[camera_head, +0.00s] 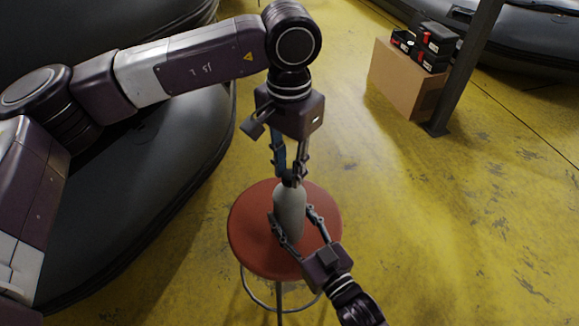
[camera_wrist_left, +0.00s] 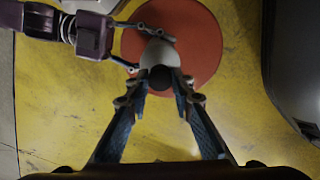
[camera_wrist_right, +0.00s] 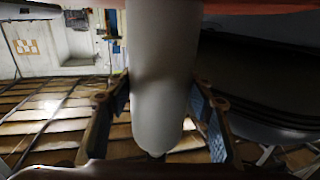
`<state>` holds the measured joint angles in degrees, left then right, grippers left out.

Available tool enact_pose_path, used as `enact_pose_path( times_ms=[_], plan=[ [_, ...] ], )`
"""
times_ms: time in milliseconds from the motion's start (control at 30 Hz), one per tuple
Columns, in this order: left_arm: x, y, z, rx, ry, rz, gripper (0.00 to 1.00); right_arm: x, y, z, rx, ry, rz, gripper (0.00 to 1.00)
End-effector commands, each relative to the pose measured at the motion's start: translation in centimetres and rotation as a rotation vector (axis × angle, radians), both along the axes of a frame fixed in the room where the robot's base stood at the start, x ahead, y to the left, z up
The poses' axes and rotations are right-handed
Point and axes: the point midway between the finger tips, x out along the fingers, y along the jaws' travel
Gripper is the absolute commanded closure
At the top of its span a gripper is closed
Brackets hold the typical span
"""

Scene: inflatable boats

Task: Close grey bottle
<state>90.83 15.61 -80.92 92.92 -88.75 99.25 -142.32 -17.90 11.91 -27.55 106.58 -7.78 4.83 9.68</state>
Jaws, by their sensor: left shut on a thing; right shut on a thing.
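The grey bottle (camera_head: 289,214) stands upright on the round red stool (camera_head: 250,238). My left gripper (camera_head: 290,178) comes from above and is shut on the dark cap at the bottle's top. The dark cap (camera_wrist_left: 160,77) shows between the left fingers in the left wrist view, against the pale shoulder of the bottle (camera_wrist_left: 157,52). My right gripper (camera_head: 292,211) reaches in from the lower right and is shut around the bottle's body. In the right wrist view the bottle (camera_wrist_right: 160,80) appears inverted between the fingers. Whether the cap is fully seated cannot be told.
Dark inflatable boats lie on the left (camera_head: 140,190) and at the top right (camera_head: 530,40). A cardboard box (camera_head: 400,80) with small black boxes (camera_head: 434,45) on it stands beside a grey post (camera_head: 468,70). The yellow floor (camera_head: 430,220) right of the stool is clear.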

Motion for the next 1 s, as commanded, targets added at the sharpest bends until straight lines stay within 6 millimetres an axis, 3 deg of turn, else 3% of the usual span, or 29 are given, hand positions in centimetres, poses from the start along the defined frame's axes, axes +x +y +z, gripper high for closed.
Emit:
enact_pose_path(
  times_ms=[200, 533, 567, 700, 1000],
  plan=[
    [0.06, 0.03, 0.03, -0.001, -0.001, -0.227, 0.85, -0.03, 0.01, -0.07, -0.001, 0.002, 0.000, 1.00],
    [0.06, 0.03, 0.03, -0.001, -0.001, -0.253, 0.85, -0.03, 0.01, -0.07, -0.001, 0.002, 0.000, 1.00],
    [0.07, 0.02, 0.03, -0.001, -0.001, -0.253, 0.77, -0.03, 0.01, -0.07, -0.001, 0.002, 0.000, 1.00],
    [0.06, 0.03, 0.02, -0.001, -0.001, -0.252, 0.62, -0.03, 0.01, -0.07, -0.001, 0.002, 0.000, 1.00],
    [0.06, 0.02, 0.09, -0.001, -0.001, -0.252, 0.61, -0.02, 0.00, -0.06, -0.001, 0.002, 0.000, 1.00]
  ],
)
